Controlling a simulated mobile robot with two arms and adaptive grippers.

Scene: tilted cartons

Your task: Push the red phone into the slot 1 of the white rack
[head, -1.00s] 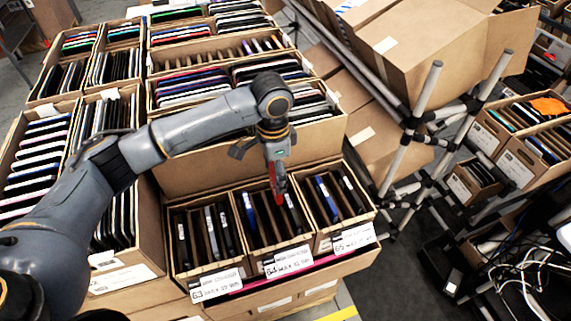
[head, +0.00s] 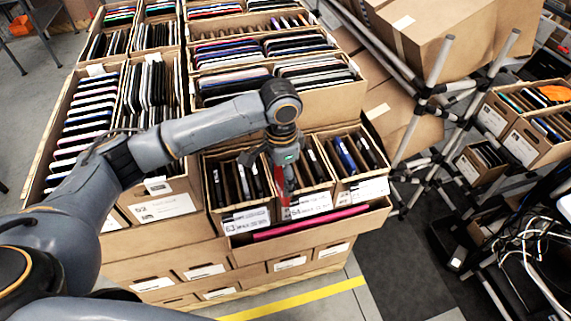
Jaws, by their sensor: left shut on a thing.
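My left gripper (head: 280,162) points down over the front row of small cartons. It is shut on the red phone (head: 281,181), seen almost edge-on as a narrow upright red strip. The phone hangs at the carton labelled 64 (head: 310,206); I cannot tell whether it is above the carton or partly inside it. No white rack with numbered slots can be made out. My right gripper is not in view.
Carton 63 (head: 247,219) stands left of it and carton 65 (head: 369,190) right, both holding upright dark devices. A long pink item (head: 311,222) lies in the open tray below. Larger full cartons stand behind. A pipe frame (head: 433,75) rises at right.

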